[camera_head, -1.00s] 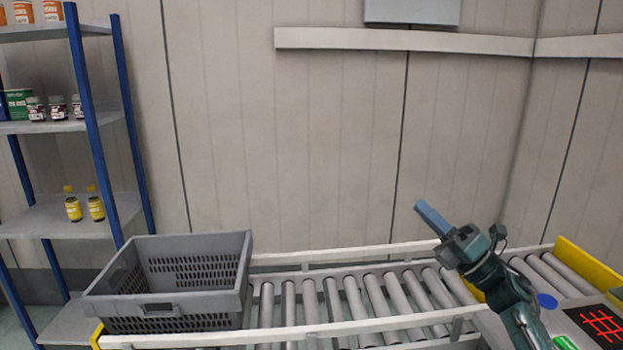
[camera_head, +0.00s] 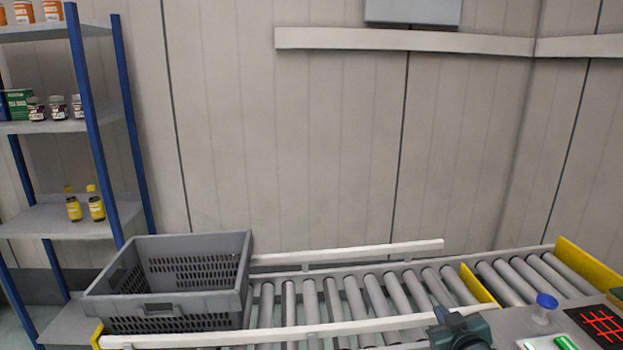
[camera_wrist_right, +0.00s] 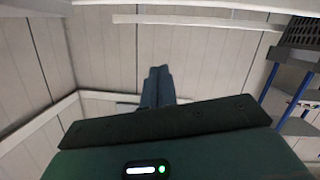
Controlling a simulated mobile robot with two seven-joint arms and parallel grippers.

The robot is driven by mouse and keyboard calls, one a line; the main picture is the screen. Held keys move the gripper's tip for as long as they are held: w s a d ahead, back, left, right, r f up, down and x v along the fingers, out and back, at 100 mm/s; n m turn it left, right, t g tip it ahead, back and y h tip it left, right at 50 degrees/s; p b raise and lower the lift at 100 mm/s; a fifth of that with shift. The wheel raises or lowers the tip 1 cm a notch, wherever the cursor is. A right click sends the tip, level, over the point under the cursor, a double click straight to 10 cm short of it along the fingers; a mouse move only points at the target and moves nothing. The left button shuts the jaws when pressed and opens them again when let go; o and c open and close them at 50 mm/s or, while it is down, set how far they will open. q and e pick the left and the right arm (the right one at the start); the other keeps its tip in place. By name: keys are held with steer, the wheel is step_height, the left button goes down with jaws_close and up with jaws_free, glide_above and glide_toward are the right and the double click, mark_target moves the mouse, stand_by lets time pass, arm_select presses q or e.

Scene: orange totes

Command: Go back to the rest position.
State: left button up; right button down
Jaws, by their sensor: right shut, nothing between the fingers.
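My right gripper (camera_head: 442,316) shows only in part at the bottom edge of the head view, in front of the conveyor's near rail. In the right wrist view its two blue-grey fingers (camera_wrist_right: 157,86) are together with nothing between them. My left gripper is in neither view.
A grey crate (camera_head: 215,303) stands at the left end of the roller conveyor (camera_head: 345,297). A blue-posted shelf (camera_head: 70,221) with bottles and jars is at the far left. A blue button (camera_head: 546,301) and a panel with a red grid (camera_head: 602,322) are at the lower right. The rollers right of the crate are bare.

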steer(key=s+a+f+g+y, duration=0.1)
steer(key=s+a+f, duration=0.3)
steer(key=s, duration=0.6)
steer(key=s+a+f+g+y, duration=0.1)
steer(key=s+a+f, duration=0.4)
steer(key=s, duration=0.5)
steer(key=s+a+f+g+y, duration=0.1)
steer(key=s+a+f, duration=0.3)
steer(key=s, duration=0.7)
steer(key=shift+a+f+m+g, duration=0.15)
steer(key=shift+a+m+g, duration=0.15)
steer(key=shift+a+g, duration=0.4)
